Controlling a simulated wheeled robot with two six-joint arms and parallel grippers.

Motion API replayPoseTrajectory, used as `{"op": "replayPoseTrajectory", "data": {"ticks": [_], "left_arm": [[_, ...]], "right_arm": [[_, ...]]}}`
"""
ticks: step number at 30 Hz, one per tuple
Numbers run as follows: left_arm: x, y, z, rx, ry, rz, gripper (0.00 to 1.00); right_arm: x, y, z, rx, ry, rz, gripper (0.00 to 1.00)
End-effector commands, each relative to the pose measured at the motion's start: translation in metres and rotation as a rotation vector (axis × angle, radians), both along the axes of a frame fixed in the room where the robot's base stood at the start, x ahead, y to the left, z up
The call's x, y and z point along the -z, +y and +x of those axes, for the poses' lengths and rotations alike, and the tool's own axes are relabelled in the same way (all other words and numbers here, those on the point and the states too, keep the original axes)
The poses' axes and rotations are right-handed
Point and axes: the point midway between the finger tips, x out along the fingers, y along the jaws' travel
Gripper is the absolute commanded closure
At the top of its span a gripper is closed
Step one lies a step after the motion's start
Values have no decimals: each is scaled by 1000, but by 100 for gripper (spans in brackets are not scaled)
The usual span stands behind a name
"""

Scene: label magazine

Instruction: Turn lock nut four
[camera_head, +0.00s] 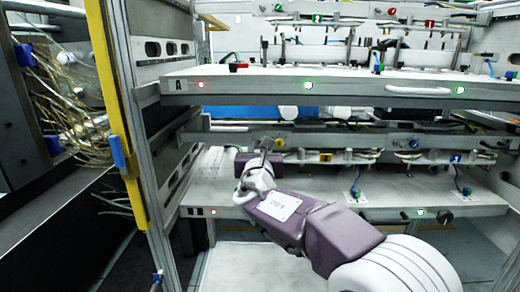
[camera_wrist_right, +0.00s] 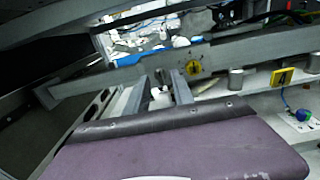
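A yellow label reading 4 (camera_wrist_right: 283,76) is on the shelf's front rail at the right of the right wrist view. A grey cylindrical nut (camera_wrist_right: 236,80) stands left of this label and another shows at the right edge. In the head view a yellow label (camera_head: 325,157), too small to read, sits between similar grey nuts. My right gripper (camera_head: 264,146) is left of these nuts, in front of the shelf. In the wrist view its two fingers (camera_wrist_right: 161,90) are spread apart, with a small pale part seen between them; I cannot tell its depth or any contact. My left gripper is out of view.
An upper shelf (camera_head: 280,88) with lit buttons overhangs the gripper. A lower panel (camera_head: 240,195) lies below it. A grey frame post and a yellow upright (camera_head: 118,110) stand left, with loose wires (camera_head: 70,110) beyond. Blue knobs (camera_head: 355,192) stick up at the right.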

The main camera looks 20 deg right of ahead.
Motion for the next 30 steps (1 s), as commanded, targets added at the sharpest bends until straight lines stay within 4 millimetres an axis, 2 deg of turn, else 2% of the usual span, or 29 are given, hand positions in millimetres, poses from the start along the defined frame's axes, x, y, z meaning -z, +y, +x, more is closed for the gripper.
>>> {"op": "replayPoseTrajectory", "data": {"ticks": [3, 11, 15, 23, 30], "left_arm": [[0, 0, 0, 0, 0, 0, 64], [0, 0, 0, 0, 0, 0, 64], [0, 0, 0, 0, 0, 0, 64], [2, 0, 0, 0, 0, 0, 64], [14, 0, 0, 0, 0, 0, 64]], "right_arm": [[0, -3, 11, 0, 0, 0, 71], [0, -4, 13, -1, 0, 0, 71], [0, -4, 13, -1, 0, 0, 100], [1, -4, 13, -1, -2, 6, 100], [3, -4, 13, -1, -25, 83, 100]]}}
